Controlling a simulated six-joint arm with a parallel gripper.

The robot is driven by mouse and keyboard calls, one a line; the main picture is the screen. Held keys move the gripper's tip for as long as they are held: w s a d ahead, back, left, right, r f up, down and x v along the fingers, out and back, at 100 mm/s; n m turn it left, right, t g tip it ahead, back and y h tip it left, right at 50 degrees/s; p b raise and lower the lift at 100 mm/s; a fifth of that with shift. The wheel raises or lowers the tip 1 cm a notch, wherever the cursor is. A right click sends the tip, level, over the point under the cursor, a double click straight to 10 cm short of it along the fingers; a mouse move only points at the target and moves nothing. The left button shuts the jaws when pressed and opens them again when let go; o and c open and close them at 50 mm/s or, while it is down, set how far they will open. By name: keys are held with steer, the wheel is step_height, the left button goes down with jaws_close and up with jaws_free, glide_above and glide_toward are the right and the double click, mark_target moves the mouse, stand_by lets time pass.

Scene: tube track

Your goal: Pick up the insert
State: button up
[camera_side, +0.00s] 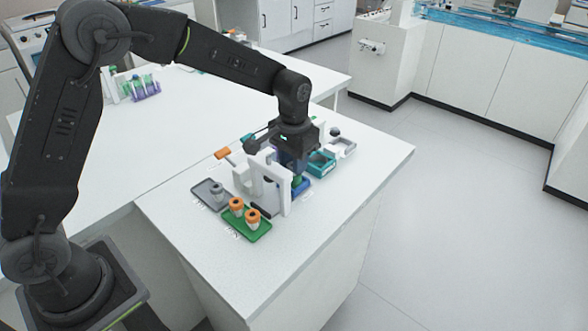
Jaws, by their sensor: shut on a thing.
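My gripper (295,174) points down over the work area on the white table, behind a white upright frame (271,182). It is shut on a small green piece, which I take to be the insert (297,181). This piece is just above or in a blue tray (304,187); I cannot tell whether it touches the tray. The frame and the gripper hide most of the piece and the fingertips.
A green tray (259,236) holds two orange-capped tubes (237,205), beside a grey tray (203,191) with a grey piece. An orange-ended part (223,153) is at the left. A teal bin (321,163) and a grey bin (343,148) stand behind. The table's front right is clear.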

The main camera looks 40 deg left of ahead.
steer(key=shift+r, duration=2.75)
